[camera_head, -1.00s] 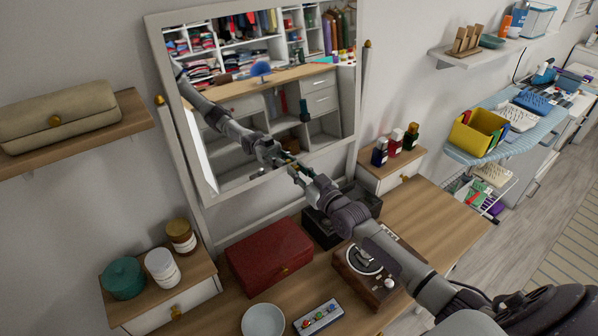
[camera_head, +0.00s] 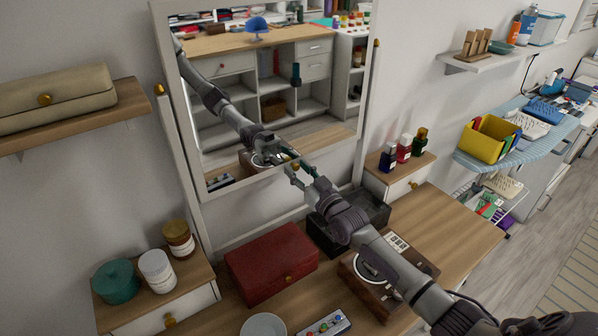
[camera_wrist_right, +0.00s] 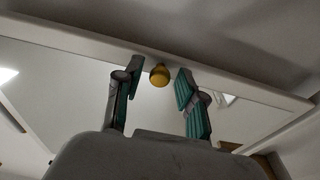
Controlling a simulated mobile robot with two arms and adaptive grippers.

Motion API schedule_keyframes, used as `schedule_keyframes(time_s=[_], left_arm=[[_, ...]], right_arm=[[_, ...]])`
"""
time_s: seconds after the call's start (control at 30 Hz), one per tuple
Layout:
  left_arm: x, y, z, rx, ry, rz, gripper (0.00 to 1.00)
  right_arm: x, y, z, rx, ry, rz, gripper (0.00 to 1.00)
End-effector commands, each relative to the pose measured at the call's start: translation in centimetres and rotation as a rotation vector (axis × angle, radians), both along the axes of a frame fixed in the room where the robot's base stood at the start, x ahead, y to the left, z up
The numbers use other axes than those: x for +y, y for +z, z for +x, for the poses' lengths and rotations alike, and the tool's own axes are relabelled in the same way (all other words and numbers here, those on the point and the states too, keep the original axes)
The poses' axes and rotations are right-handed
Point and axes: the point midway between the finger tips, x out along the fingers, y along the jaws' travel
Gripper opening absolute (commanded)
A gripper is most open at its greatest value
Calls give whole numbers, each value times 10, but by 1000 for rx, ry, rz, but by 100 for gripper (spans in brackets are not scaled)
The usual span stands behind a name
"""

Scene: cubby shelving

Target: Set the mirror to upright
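The mirror (camera_head: 222,62), in a white frame, hangs between two posts of a white stand above the desk. It looks close to in line with the posts, but I cannot tell whether it is exactly upright. My right gripper (camera_head: 297,173) is at the middle of the mirror's bottom edge. In the right wrist view its two green-padded fingers (camera_wrist_right: 158,90) are apart, on either side of a small gold knob (camera_wrist_right: 160,72) on the mirror frame. A gap shows between the fingers and the knob. My left gripper is not in view.
Below the mirror are a red box (camera_head: 270,262), a black tray (camera_head: 372,212) and a record player (camera_head: 365,285), under my right arm. Jars (camera_head: 157,270) stand at left, small bottles (camera_head: 404,148) at right. A wall shelf (camera_head: 120,103) holds a beige case. Bare desk lies at right.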

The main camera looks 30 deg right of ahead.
Motion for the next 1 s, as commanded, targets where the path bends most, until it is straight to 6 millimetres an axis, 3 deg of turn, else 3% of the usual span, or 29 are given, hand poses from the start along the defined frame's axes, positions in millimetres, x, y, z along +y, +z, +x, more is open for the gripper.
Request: schedule_keyframes(time_s=[0.3, 0.43, 0.8, 1.0], left_arm=[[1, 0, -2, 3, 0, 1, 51], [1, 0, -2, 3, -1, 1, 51], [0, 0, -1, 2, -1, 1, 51], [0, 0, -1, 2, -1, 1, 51]], right_arm=[[0, 0, -1, 0, 0, 0, 47], [-2, -2, -10, 1, 0, 1, 47], [-11, -12, -81, 3, 1, -1, 47], [-15, -15, -108, 2, 0, -1, 47]])
